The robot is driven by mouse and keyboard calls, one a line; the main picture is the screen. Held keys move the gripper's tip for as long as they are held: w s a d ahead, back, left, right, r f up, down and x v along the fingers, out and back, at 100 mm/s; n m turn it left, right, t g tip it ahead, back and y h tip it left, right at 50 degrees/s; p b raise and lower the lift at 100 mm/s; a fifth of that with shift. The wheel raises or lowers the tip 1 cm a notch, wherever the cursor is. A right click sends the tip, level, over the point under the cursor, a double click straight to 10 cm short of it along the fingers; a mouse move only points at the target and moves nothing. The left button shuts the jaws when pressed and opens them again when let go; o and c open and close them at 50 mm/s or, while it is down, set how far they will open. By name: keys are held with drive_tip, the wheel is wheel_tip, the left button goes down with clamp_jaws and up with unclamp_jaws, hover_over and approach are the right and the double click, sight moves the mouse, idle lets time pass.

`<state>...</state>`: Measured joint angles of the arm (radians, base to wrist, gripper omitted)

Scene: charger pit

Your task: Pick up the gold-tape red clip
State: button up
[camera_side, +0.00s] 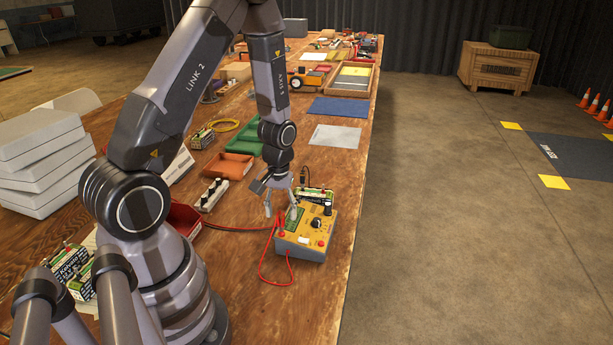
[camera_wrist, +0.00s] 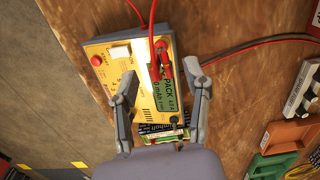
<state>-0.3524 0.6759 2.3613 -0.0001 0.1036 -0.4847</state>
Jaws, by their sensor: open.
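The charger (camera_side: 318,238) is a grey box with a yellow top, on the wooden table near its right edge. It also shows in the wrist view (camera_wrist: 103,50). Red clips (camera_wrist: 164,66) on red leads lie over its top, beside a green label panel (camera_wrist: 168,100). Gold tape cannot be made out clearly, and the clips overlap in view. My gripper (camera_side: 280,211) points down over the charger. In the wrist view its open fingers (camera_wrist: 162,76) stand on either side of the red clips, with nothing held. A green-labelled battery pack (camera_side: 318,194) is behind the charger.
Red leads (camera_side: 263,262) loop on the table left of the charger. A white socket strip (camera_side: 211,195), an orange tray (camera_side: 232,167) and a green tray (camera_side: 246,139) stand to the left. A grey mat (camera_side: 335,136) lies beyond. The table edge is close on the right.

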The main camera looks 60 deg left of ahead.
sight(281, 213)
wheel_tip(281, 213, down, 4)
drive_tip(key=shift+s+r, duration=0.1)
drive_tip(key=shift+r, duration=0.15)
drive_tip(key=shift+c, duration=0.3)
clamp_jaws()
drive_tip(key=shift+r, duration=0.15)
wheel_tip(281, 213, up, 10)
drive_tip(key=shift+f, duration=0.1)
